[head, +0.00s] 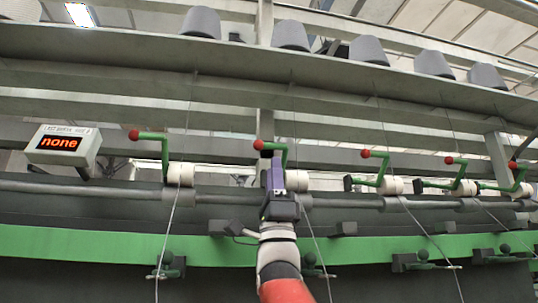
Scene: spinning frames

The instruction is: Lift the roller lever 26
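Several green roller levers with red knobs stand along a grey horizontal bar, each beside a white roller. No numbers are readable on them, so I cannot tell which one is 26. My gripper (272,162), with purple fingers, points up at the second lever from the left (276,146). Its red knob (258,145) shows just above and left of the fingertips. I cannot tell whether the fingers touch the lever or how far apart they are. The leftmost lever (151,137) and the middle-right lever (379,154) stand clear of my arm.
A display box (63,144) at the left reads "none" in red. Slanting threads run past the levers. A green rail (120,247) with dark-knobbed levers (422,254) lies below. Grey cones (290,36) stand on the beam above.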

